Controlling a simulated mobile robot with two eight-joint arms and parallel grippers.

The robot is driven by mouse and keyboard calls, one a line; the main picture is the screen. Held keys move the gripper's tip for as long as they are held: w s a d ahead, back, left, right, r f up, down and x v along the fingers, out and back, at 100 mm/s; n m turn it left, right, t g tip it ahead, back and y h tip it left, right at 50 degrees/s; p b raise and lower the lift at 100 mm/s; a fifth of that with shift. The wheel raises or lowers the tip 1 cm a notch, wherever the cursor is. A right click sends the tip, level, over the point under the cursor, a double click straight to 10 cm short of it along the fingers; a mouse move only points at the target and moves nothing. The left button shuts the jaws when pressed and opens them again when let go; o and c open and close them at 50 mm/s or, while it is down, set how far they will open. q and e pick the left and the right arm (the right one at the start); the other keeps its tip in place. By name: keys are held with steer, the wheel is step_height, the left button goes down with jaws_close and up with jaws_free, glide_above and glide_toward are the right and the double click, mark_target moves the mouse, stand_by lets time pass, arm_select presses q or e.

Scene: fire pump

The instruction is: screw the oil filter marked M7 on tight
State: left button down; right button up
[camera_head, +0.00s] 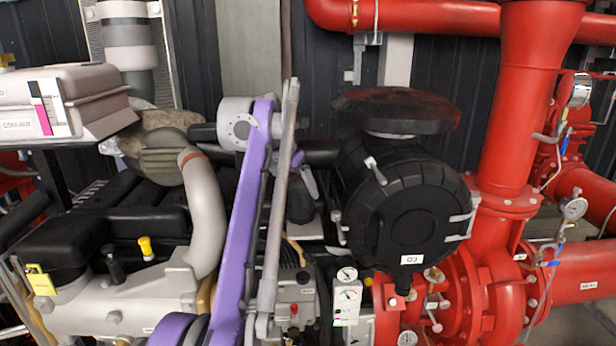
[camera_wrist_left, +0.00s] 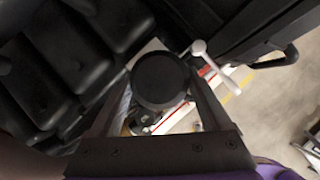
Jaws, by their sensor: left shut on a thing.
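A round black cap-like end (camera_wrist_left: 160,79), seen end-on in the left wrist view, looks like the oil filter. My left gripper (camera_wrist_left: 161,88) is shut on it, one finger on each side. No M7 mark can be read, and the filter's far end and seat are hidden. In the head view my purple and grey left arm (camera_head: 255,190) stands in front of the engine; I cannot make out its fingertips or the filter there. My right gripper is not in view.
In the wrist view, black ribbed engine parts (camera_wrist_left: 75,60) are at left and a pale lever (camera_wrist_left: 212,62) is close right of the filter. The head view shows a large black air cleaner (camera_head: 405,210), red pipes (camera_head: 525,100) and a grey case (camera_head: 75,100).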

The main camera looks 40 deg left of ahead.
arm_select(q)
steer(key=shift+w+a, duration=0.1)
steer(key=shift+w, duration=0.1)
steer(key=shift+a, duration=0.15)
steer(key=shift+w+a+f, duration=0.2)
steer(key=shift+w+a, duration=0.2)
steer(key=shift+w, duration=0.05)
steer(key=shift+w+a+f, duration=0.2)
steer(key=shift+w+f, duration=0.15)
steer(key=shift+f, duration=0.2)
steer(key=shift+w+a+f, duration=0.15)
steer(key=shift+w+f, duration=0.15)
steer(key=shift+f, duration=0.4)
steer(key=shift+s+b, duration=0.3)
steer(key=shift+s, duration=0.1)
steer(key=shift+w, duration=0.35)
